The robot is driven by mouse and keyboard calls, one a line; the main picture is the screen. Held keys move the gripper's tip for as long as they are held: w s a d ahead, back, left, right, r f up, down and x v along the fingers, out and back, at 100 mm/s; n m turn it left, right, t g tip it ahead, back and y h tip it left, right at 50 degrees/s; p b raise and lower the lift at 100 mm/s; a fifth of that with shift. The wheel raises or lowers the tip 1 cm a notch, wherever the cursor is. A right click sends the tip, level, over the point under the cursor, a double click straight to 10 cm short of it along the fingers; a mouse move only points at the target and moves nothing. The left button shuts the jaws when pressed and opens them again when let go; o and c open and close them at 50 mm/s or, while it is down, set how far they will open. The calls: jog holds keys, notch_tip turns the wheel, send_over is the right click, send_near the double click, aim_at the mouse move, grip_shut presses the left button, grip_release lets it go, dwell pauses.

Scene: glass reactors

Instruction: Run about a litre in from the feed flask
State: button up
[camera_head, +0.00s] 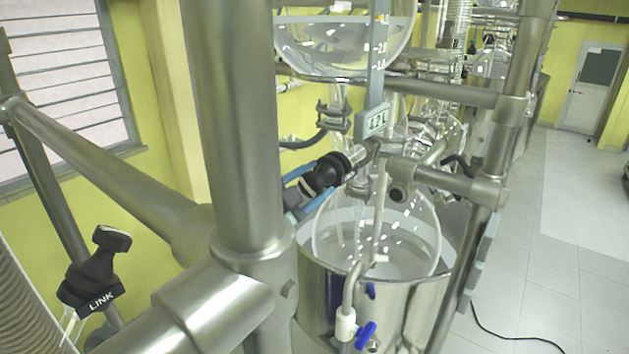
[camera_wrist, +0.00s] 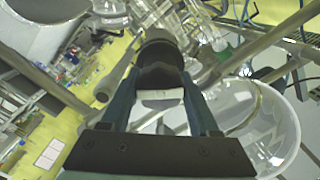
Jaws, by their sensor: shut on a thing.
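The round glass flask (camera_head: 345,45) at the top of the head view holds clear liquid. A graduated scale (camera_head: 377,60) stands in front of it, with a small sign (camera_head: 376,120) that seems to read 4.2L. Below the flask, glass pipework leads down to a lower glass vessel (camera_head: 420,225) sitting in a steel bath. My gripper (camera_head: 322,182) is shut on a black knob (camera_head: 337,170) on this pipework. In the wrist view my gripper's two fingers (camera_wrist: 160,84) flank the black knob (camera_wrist: 160,48). Any flow inside the pipework cannot be made out.
A thick steel frame post (camera_head: 235,120) stands close in front, with crossbars around the glassware. The steel bath (camera_head: 330,300) has a pipe with a blue-handled valve (camera_head: 362,335) before it. Tiled floor (camera_head: 560,260) is open at right, with a black cable on it.

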jog(key=m+b, duration=0.2)
jog(key=m, duration=0.4)
jog(key=shift+f+m, duration=0.15)
jog(key=shift+m, duration=0.15)
jog(key=m+b, duration=0.2)
jog(key=m, duration=0.1)
jog(key=shift+f, duration=0.1)
jog(key=shift+m+b, duration=1.25)
jog(key=shift+m, duration=0.45)
jog(key=o, duration=1.4)
